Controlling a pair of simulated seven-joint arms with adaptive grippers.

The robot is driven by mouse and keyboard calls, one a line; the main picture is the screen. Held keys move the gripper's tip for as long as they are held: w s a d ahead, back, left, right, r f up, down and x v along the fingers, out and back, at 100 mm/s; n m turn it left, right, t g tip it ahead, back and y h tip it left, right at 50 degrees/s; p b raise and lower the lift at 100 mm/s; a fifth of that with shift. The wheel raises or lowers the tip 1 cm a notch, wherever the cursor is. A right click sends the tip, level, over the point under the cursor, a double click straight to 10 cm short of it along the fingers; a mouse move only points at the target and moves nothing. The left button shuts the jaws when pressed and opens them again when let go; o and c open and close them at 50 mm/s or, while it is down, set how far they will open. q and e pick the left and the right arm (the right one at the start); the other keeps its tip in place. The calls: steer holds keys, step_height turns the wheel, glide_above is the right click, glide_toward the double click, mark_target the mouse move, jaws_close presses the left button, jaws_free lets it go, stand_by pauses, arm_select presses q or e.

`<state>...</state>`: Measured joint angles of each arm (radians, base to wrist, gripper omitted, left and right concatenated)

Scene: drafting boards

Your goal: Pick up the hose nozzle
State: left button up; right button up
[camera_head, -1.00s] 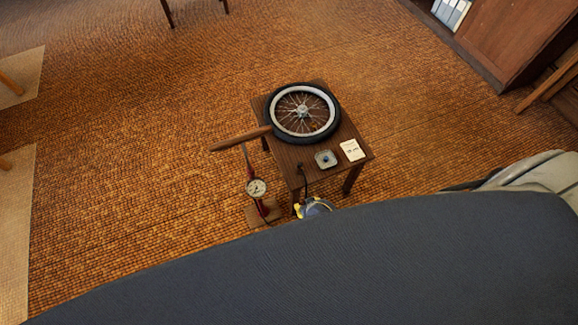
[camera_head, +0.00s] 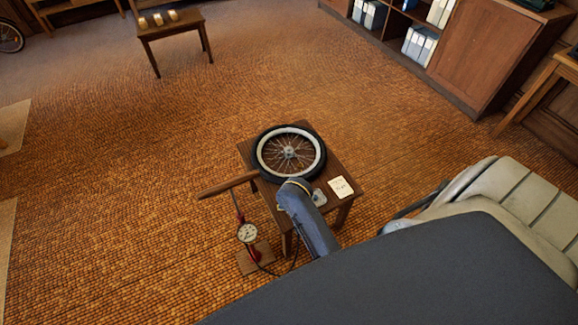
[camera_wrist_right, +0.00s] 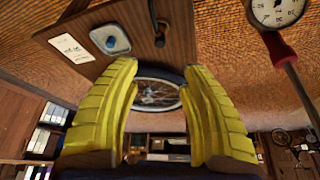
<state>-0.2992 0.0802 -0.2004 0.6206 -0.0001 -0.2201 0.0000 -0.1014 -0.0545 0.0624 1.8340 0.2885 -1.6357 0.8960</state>
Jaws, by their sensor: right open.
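The hose nozzle (camera_wrist_right: 160,38) shows in the right wrist view as a small dark end on a black hose, at the small wooden table's top. My left gripper is not in view.
A spoked wheel (camera_head: 290,152) lies on the small table (camera_head: 345,172), beside a white card (camera_head: 340,187) and a square metal dish (camera_head: 319,197). A red pump with a gauge (camera_head: 247,233) and wooden handle (camera_head: 227,184) stands left of the table.

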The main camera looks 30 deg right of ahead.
steer(key=shift+x, duration=7.9)
steer(key=shift+s+a, duration=0.1)
steer(key=shift+a, duration=0.05)
steer(key=shift+c, duration=0.4)
jaws_close()
